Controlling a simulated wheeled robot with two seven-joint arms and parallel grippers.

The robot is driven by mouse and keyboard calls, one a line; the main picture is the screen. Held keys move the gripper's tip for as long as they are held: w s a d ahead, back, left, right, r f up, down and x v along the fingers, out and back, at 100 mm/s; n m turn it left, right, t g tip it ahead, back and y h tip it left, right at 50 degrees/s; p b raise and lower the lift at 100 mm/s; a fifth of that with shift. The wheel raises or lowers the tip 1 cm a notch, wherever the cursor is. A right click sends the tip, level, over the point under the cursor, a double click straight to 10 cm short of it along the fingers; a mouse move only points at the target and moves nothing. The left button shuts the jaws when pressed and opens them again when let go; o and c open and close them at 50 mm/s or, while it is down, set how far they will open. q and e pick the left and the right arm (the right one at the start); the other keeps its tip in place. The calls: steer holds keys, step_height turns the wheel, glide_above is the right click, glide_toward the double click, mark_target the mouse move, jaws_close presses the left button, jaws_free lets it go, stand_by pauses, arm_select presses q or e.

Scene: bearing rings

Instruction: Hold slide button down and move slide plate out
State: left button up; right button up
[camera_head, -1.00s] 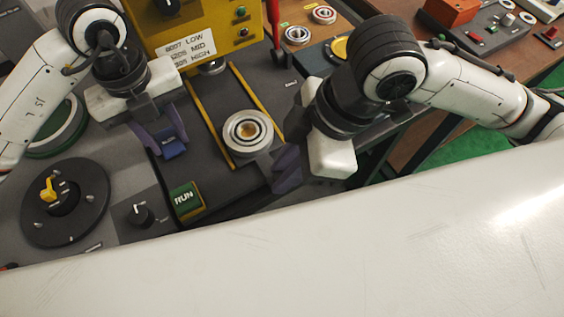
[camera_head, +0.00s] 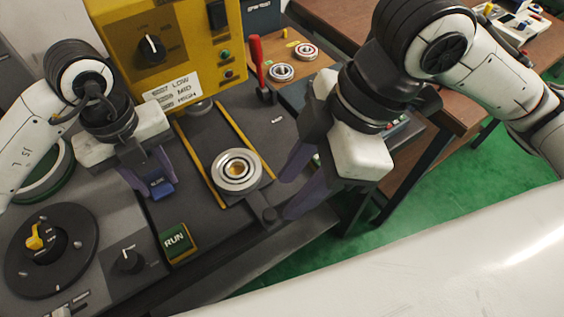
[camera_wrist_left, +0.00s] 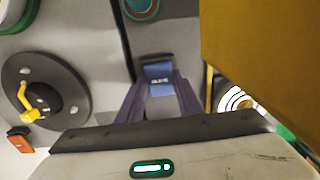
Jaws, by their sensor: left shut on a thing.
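The blue slide button (camera_head: 160,187) is on the grey machine top, and its label shows in the left wrist view (camera_wrist_left: 158,76). My left gripper (camera_head: 150,184) is shut on it, with purple fingers at its two sides. The dark slide plate (camera_head: 258,203) lies between two yellow rails, with a metal bearing ring (camera_head: 238,171) on it. A small dark knob (camera_head: 269,214) stands at the plate's front end.
A green RUN button (camera_head: 175,240) and a black knob (camera_head: 129,260) are in front. A yellow control box (camera_head: 160,80) stands behind, and a red-handled lever (camera_head: 257,60) rises beside it. Two bearing rings (camera_head: 282,72) lie farther back. Green floor is open at right.

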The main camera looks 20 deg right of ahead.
steer(key=shift+v, duration=2.2)
arm_select(q)
steer(key=o, duration=1.1)
step_height(320, 180, up, 10)
steer(key=shift+r+p, duration=0.2)
steer(key=shift+p, duration=0.25)
arm_select(e)
steer(key=shift+r, duration=0.4)
arm_select(q)
steer(key=shift+r, duration=0.1)
arm_select(e)
steer(key=shift+r, duration=0.1)
arm_select(q)
step_height(320, 180, up, 6)
steer(key=p, duration=0.4)
steer(key=shift+p, duration=0.3)
arm_select(e)
step_height(320, 180, up, 4)
steer(key=shift+r, duration=0.25)
arm_select(q)
steer(key=shift+f, duration=0.2)
arm_select(e)
steer(key=shift+f, duration=0.1)
